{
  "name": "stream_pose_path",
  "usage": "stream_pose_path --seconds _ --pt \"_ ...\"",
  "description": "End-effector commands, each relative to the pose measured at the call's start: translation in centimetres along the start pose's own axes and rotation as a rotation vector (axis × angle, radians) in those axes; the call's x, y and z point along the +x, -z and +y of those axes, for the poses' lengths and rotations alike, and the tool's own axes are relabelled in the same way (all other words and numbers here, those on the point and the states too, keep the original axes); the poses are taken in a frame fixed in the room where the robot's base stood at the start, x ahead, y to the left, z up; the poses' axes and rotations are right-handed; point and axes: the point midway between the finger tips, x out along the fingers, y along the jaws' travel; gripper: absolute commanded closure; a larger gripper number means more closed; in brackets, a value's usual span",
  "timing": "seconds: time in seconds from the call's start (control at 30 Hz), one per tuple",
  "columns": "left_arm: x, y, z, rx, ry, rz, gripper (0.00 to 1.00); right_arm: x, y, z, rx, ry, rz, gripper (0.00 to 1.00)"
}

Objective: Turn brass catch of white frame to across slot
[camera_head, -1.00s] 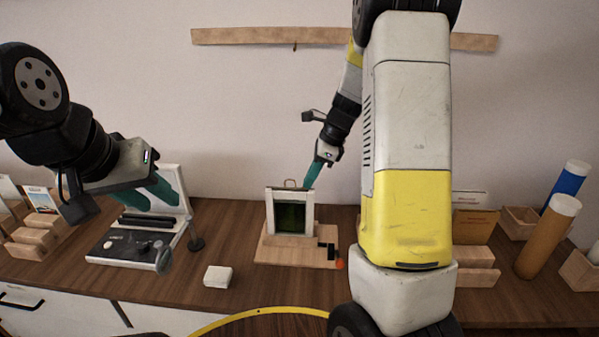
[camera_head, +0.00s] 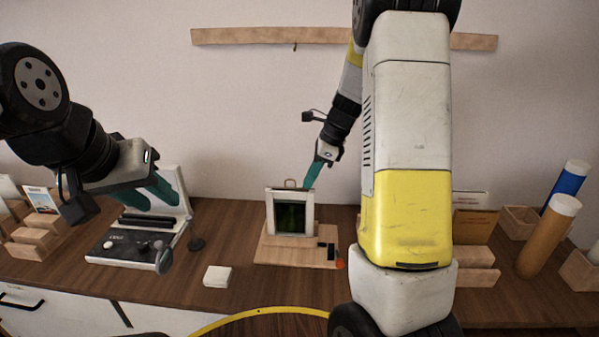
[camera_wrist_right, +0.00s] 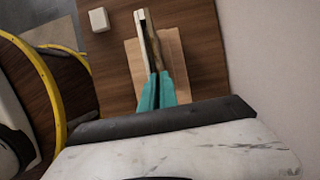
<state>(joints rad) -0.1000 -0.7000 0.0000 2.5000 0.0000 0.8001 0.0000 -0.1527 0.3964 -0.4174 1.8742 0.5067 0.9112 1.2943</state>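The white frame (camera_head: 269,212) stands upright on a light wooden base in the middle of the table, with a dark green panel (camera_head: 291,216) inside it. A thin brownish loop (camera_head: 290,182) shows above its top edge; I cannot make out the brass catch or its direction. My right gripper (camera_head: 309,184) points down at the frame's top right corner. In the right wrist view its teal fingers (camera_wrist_right: 157,88) are close together at the near end of the frame's edge (camera_wrist_right: 143,40); their contact is unclear. My left gripper (camera_head: 160,198) is open and empty, left of the frame.
A black-topped device with a white upright panel (camera_head: 172,185) stands below my left gripper. A small white block (camera_head: 217,276) lies front left of the frame. A black piece (camera_head: 327,250) and an orange ball (camera_head: 340,264) are at the base's right. Wooden holders and tubes (camera_head: 548,236) stand far right.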

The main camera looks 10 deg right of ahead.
Motion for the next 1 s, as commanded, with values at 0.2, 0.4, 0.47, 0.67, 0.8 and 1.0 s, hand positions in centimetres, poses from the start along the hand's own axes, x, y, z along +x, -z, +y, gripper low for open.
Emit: stream_pose_path --seconds 0.2,0.4,0.47,0.67,0.8,1.0 --pt "0.0 0.0 0.0 0.0 0.0 0.0 0.64 -0.04 -0.04 -0.03 0.0 0.001 -0.001 1.0" --pt "0.0 0.0 0.0 0.0 0.0 0.0 0.64 -0.04 -0.04 -0.03 0.0 0.001 -0.001 1.0" --pt "0.0 0.0 0.0 0.0 0.0 0.0 0.64 -0.04 -0.04 -0.03 -0.002 0.0 -0.001 1.0" --pt "0.0 0.0 0.0 0.0 0.0 0.0 0.64 -0.02 -0.03 -0.11 -0.036 -0.014 -0.001 1.0" --pt "0.0 0.0 0.0 0.0 0.0 0.0 0.64 -0.02 0.0 -0.2 -0.097 -0.04 -0.001 1.0" --pt "0.0 0.0 0.0 0.0 0.0 0.0 0.64 0.02 -0.02 -0.4 -0.242 -0.099 -0.001 1.0"
